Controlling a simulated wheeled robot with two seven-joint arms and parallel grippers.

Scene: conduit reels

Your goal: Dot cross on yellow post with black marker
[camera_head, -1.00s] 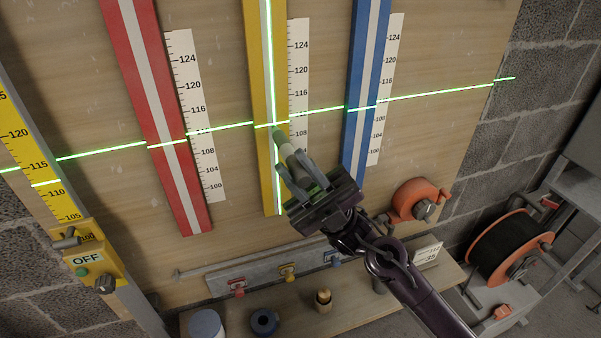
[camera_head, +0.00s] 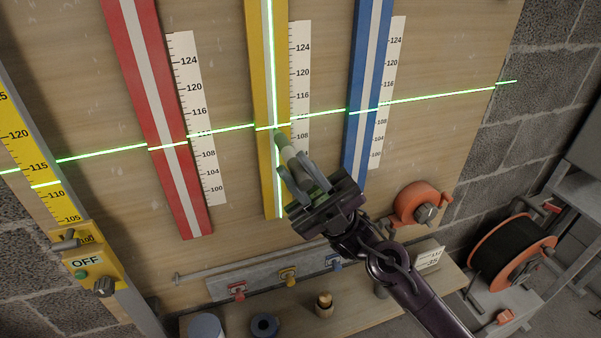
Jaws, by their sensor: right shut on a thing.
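The yellow post (camera_head: 261,75) stands upright on the wooden board, with a pale centre stripe. A green vertical laser line runs along the stripe and a green horizontal line crosses it, making a bright cross (camera_head: 274,127). My right gripper (camera_head: 297,175) is shut on a marker (camera_head: 287,149), which has a pale body and a dark greenish tip end. The marker points up and left, its tip end just below the cross, over the post's right part. I cannot tell whether the tip touches the post. My left gripper is not in view.
A red post (camera_head: 155,115) and a blue post (camera_head: 362,90) flank the yellow one, with white scales beside them. Below is a wooden shelf (camera_head: 345,312) with small items. An orange tape reel (camera_head: 420,203) is at right. A yellow laser unit marked OFF (camera_head: 88,262) is at lower left.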

